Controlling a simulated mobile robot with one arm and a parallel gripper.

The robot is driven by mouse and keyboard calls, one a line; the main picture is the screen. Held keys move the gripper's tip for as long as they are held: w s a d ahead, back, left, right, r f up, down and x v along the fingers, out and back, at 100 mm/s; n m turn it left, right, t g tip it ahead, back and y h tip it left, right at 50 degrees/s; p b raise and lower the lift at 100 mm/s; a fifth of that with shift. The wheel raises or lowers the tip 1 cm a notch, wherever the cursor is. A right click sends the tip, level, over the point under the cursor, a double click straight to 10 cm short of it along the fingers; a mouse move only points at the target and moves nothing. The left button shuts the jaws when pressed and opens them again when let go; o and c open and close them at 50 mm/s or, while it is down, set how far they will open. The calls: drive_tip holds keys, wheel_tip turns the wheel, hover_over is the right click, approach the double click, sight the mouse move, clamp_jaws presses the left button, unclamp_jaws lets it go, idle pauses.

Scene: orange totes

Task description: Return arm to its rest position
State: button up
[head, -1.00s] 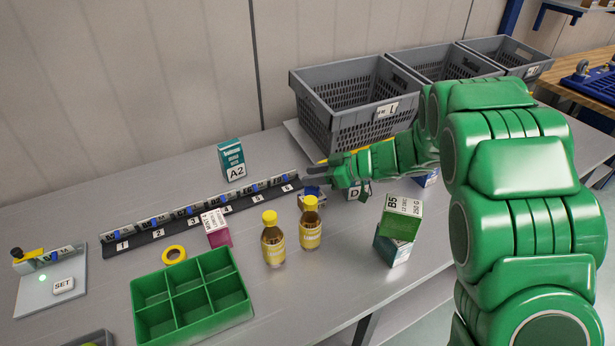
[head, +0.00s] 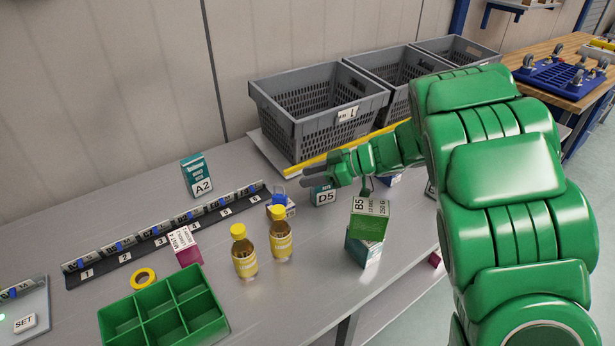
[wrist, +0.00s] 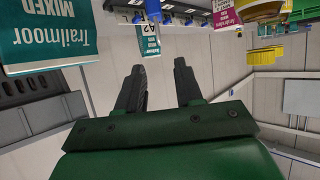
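My green arm (head: 510,170) reaches in from the right side of the head view. My gripper (head: 308,179) points left above the bench, near the small D5 box (head: 324,195) and in front of the grey crates. In the wrist view, the two dark fingers of my gripper (wrist: 160,85) stand apart with nothing between them. The wrist view appears upside down, with boxes hanging from the top edge.
Grey crates (head: 265,100) stand at the back behind a yellow edge. A green B5 box (head: 369,228) is stacked on a teal box (head: 362,250) near the arm. Two yellow-capped bottles (head: 281,245), a green divided tray (head: 217,327) and a teal A2 box (head: 196,172) occupy the bench.

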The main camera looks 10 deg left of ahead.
drive_tip(key=shift+w, duration=0.1)
idle(0.3)
drive_tip(key=w+d+r+m+t+h, duration=0.45)
drive_tip(key=w+d+r+t, duration=0.65)
drive_tip(key=r, duration=0.3)
drive_tip(key=s+d+r+m+t+h, duration=0.1)
drive_tip(key=s+d+r+m+h, duration=0.2)
drive_tip(key=d, duration=0.4)
drive_tip(key=s+d+r+m+t+h, duration=0.1)
drive_tip(key=s+d+r+h, duration=0.3)
drive_tip(key=d, duration=0.4)
drive_tip(key=s+d+f+m+g+h, duration=0.1)
drive_tip(key=s+f+m+g, duration=0.25)
drive_tip(key=s, duration=0.75)
drive_tip(key=s+d+f+m+g+h, duration=0.1)
drive_tip(key=s+d+f+m+g, duration=0.3)
drive_tip(key=s, duration=0.6)
drive_tip(key=s+a+f+g+h, duration=0.1)
drive_tip(key=s+f+g, duration=0.3)
drive_tip(key=s, duration=0.7)
drive_tip(key=s+a+f+m+g, duration=0.1)
drive_tip(key=s+a, duration=0.1)
drive_tip(key=s, duration=0.4)
drive_tip(key=s+a+f+g+y, duration=0.1)
drive_tip(key=s+a+g, duration=0.1)
drive_tip(key=s, duration=0.4)
drive_tip(key=shift+f+m, duration=0.35)
drive_tip(key=shift+m, duration=0.05)
drive_tip(key=shift+s+y, duration=0.1)
drive_tip(key=shift+y, duration=0.15)
